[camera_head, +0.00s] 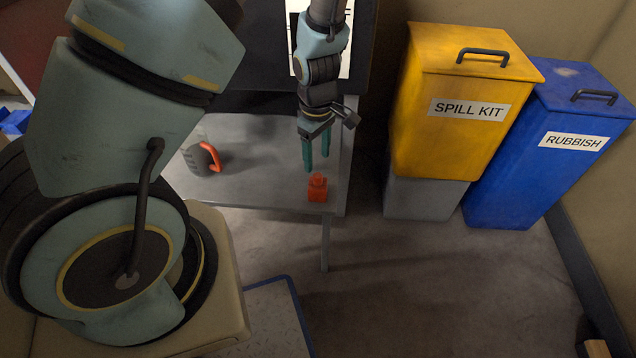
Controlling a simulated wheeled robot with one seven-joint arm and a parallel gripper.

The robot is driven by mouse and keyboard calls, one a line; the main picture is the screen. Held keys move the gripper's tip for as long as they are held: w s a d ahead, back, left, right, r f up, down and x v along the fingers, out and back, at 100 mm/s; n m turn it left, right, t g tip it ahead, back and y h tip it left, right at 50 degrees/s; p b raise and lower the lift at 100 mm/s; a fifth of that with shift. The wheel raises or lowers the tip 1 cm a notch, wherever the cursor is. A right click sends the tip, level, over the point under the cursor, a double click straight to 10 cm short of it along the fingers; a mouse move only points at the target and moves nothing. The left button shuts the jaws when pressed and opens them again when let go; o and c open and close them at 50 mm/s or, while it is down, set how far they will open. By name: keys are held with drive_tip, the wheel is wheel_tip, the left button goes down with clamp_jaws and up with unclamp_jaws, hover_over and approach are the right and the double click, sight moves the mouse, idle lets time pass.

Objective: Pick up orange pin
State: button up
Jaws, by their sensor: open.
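The exact gap in height and depth is hard to tell from this one view. Nothing is between the fingers.
A yellow spill kit bin (455,120) on a grey base and a blue rubbish bin (545,150) stand to the right.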

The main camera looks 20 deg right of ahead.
sight(318, 175)
drive_tip(key=f, duration=0.2)
drive_tip(key=f+b, duration=0.1)
drive_tip(key=f, duration=0.1)
drive_tip(key=f+b, duration=0.1)
drive_tip(key=f, duration=0.1)
drive_tip(key=shift+s+f, duration=0.25)
drive_tip(key=shift+f, duration=0.15)
clamp_jaws()
idle(0.4)
